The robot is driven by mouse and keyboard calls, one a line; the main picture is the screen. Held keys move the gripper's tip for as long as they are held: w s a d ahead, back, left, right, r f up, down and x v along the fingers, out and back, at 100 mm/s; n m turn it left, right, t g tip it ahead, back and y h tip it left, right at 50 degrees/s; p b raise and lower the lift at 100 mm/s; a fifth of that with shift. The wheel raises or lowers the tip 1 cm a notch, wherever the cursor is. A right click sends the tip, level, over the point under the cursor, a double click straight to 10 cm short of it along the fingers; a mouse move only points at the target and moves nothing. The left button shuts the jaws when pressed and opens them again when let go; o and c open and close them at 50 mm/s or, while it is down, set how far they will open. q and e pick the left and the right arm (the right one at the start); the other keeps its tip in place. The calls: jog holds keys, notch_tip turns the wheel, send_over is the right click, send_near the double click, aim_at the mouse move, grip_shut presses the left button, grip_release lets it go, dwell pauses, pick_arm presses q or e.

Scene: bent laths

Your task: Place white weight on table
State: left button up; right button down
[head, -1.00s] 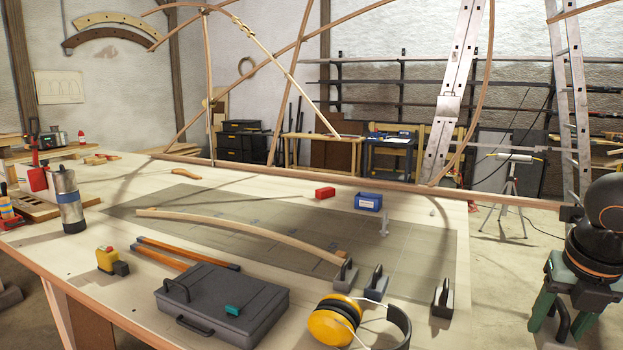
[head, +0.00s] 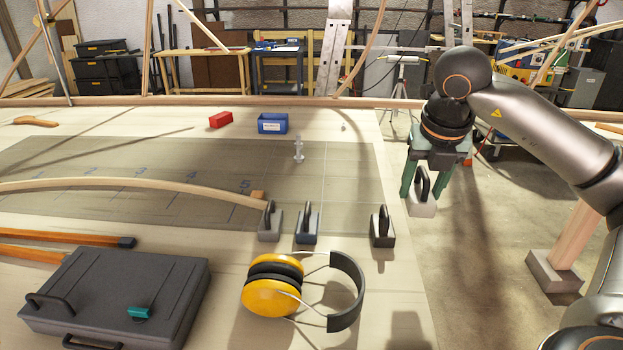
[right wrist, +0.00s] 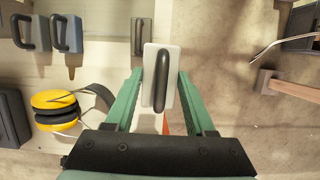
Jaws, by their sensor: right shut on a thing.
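The white weight (head: 422,208) is a pale block with a black loop handle. My right gripper (head: 424,188) is shut on it and holds it upright in the air, just past the right edge of the table (head: 400,290). In the right wrist view the white weight (right wrist: 173,91) sits between the green fingers of the right gripper (right wrist: 160,82), beside the table's edge. My left gripper is not in view.
Three darker weights stand on the table: a grey one (head: 270,228), a bluish one (head: 307,232) and a dark one (head: 383,236). A bent lath (head: 130,184) ends by the grey one. Yellow earmuffs (head: 270,296) and a grey case (head: 120,290) lie in front.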

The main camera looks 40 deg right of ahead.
jog(key=w+a+f, duration=0.1)
jog(key=w+f, duration=0.1)
jog(key=w, duration=0.1)
jog(key=w+a+f, duration=0.2)
jog(key=w+f, duration=0.1)
jog(key=w, duration=0.1)
jog(key=w+a+f, duration=0.2)
jog(key=w+f, duration=0.1)
jog(key=w, duration=0.1)
jog(key=shift+w+f+p, duration=0.15)
jog(key=shift+w+p, duration=0.1)
jog(key=shift+p, duration=0.1)
jog(key=shift+w+a+f, duration=0.1)
jog(key=shift+w+f, duration=0.2)
jog(key=shift+f, duration=0.1)
jog(key=shift+a+x, duration=0.15)
jog(key=shift+x, duration=0.7)
jog(key=shift+a+x, duration=0.15)
jog(key=shift+x, duration=0.7)
jog(key=shift+s+f, duration=0.15)
jog(key=shift+s, duration=0.1)
jog(key=shift+f, duration=0.15)
jog(key=shift+c, duration=1.2)
grip_release()
